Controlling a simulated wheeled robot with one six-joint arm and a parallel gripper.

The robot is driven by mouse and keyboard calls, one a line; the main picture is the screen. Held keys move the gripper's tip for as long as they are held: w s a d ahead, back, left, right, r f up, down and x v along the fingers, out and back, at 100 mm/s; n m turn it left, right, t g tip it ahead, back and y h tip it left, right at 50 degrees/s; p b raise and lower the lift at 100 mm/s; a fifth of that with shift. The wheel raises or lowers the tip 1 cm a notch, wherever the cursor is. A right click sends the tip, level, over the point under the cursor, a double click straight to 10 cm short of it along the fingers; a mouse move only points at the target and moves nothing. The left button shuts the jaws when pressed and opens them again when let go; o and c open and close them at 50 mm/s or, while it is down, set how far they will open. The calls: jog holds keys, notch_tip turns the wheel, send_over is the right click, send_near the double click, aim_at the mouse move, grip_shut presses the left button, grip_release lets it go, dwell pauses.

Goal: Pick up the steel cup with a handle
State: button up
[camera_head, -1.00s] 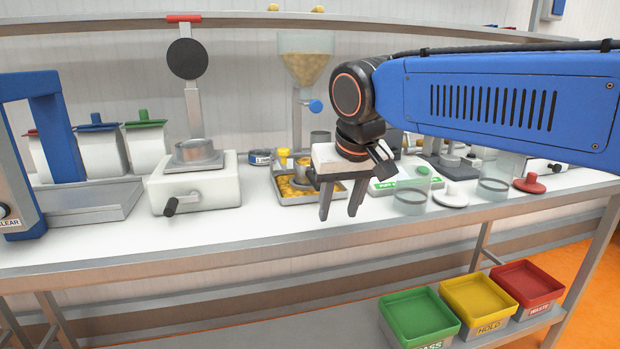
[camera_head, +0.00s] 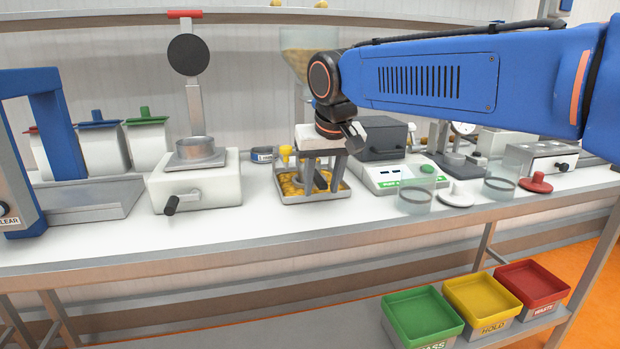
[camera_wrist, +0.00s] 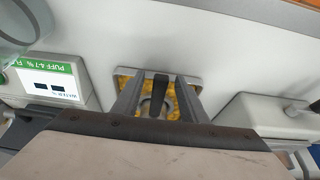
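The steel cup (camera_wrist: 146,108) shows in the wrist view as a grey ring with a dark handle (camera_wrist: 158,96) rising toward the camera. It sits among yellow pellets in a shallow metal tray (camera_head: 318,201). My gripper (camera_head: 321,187) is over this tray, fingers pointing down. In the wrist view my gripper (camera_wrist: 157,84) is open, with one finger on each side of the handle and cup. I see gaps beside the handle and no clear contact. In the head view the fingers mostly hide the cup.
A white press with a metal ring (camera_head: 196,184) stands left of the tray. A scale with a green label (camera_head: 398,178) is close on the right, with a glass beaker (camera_head: 415,199) before it. A yellow-topped item (camera_head: 286,154) stands at the tray's back left. The bench front is clear.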

aim_at(317, 175)
jog(key=w, duration=0.2)
jog(key=w+a, duration=0.1)
jog(key=w, duration=0.1)
jog(key=shift+w+a, duration=0.1)
jog(key=shift+w+f, duration=0.3)
jog(key=shift+f, duration=0.3)
grip_shut()
